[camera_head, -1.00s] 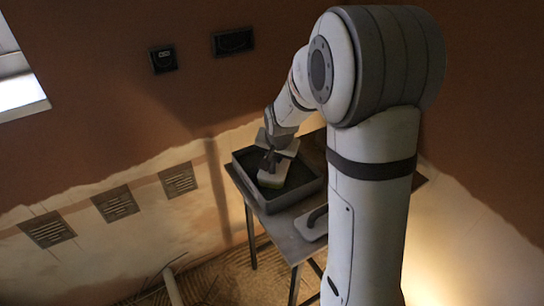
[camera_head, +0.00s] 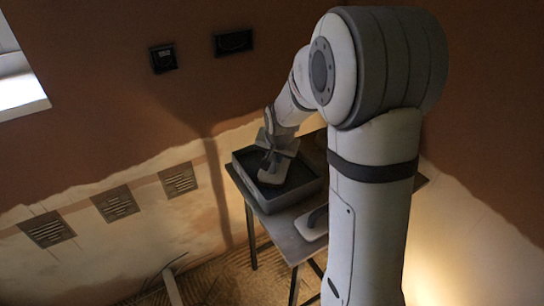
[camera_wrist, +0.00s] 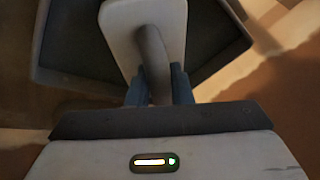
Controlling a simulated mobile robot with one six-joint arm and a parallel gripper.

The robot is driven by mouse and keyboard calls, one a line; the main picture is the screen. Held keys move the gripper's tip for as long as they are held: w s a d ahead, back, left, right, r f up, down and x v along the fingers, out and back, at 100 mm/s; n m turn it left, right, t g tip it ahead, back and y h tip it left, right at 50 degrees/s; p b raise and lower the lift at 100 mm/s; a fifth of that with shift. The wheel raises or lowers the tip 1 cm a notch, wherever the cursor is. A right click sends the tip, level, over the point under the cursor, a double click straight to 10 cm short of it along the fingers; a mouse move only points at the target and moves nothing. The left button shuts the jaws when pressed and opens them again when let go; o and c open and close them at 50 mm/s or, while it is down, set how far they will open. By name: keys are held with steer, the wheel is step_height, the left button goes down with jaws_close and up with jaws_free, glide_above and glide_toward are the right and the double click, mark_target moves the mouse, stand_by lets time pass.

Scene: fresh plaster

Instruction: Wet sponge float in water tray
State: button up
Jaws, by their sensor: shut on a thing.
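The sponge float (camera_head: 271,174) is a pale flat board with a grey handle. In the wrist view, the board (camera_wrist: 117,22) lies beyond the fingers and its curved handle runs back between them. My gripper (camera_head: 275,148) is shut on this handle; the blue-grey fingers (camera_wrist: 158,85) show on either side of it. The water tray (camera_head: 312,188) is a dark grey rectangular box on a small table. The float is within the tray's outline. The sponge face is hidden, and I cannot tell whether it touches the water.
A second flat tool with a dark handle (camera_head: 308,233) lies on the table's near part (camera_head: 285,235), partly behind my arm. The plastered wall (camera_head: 205,215) stands close behind the tray. Straw-like matting (camera_head: 215,285) covers the floor.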

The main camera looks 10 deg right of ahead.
stand_by(0.3)
steer(key=shift+r+p, duration=2.1)
steer(key=shift+r, duration=1.4)
